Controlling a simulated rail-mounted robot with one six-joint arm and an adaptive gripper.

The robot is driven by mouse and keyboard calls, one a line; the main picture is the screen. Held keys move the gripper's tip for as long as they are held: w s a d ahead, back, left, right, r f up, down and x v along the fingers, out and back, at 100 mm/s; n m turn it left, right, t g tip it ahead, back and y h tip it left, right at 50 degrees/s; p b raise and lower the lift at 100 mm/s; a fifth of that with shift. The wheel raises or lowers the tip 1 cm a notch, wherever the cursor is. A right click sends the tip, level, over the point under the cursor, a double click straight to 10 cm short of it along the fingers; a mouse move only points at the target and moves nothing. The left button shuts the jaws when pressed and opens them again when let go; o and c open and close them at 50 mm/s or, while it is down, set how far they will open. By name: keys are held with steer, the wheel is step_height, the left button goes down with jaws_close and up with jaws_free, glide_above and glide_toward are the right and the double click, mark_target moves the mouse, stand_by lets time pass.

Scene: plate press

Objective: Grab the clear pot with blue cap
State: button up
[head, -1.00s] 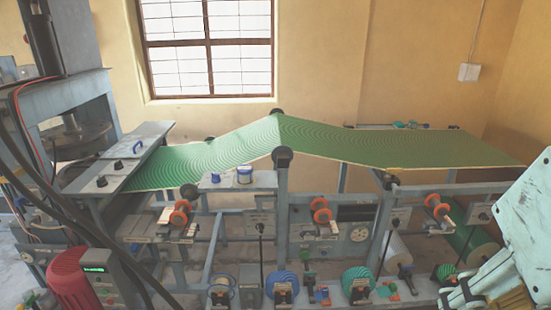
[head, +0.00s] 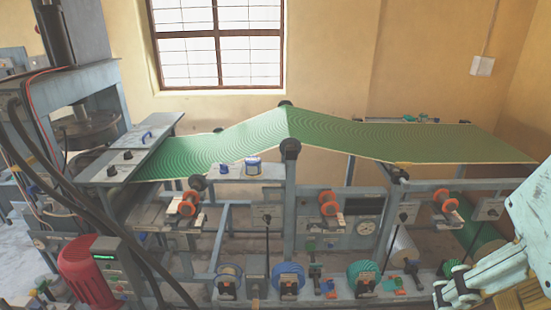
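A small clear or whitish pot with blue on it (head: 253,168) stands upright on a narrow grey shelf (head: 275,172), in front of the green sheet and left of the middle post. Its blue cap appears to be at the top, but it is small in the picture. A smaller blue item (head: 224,169) sits on the same shelf to its left.
A long green patterned sheet (head: 400,140) runs over rollers behind the shelf. A press (head: 90,125) with dark cables stands at the left. Orange-rimmed knobs (head: 329,205) and several coloured spools line the frame's front. The shelf's right end meets an upright post (head: 290,190).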

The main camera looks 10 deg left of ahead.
steer(key=shift+o, duration=1.2)
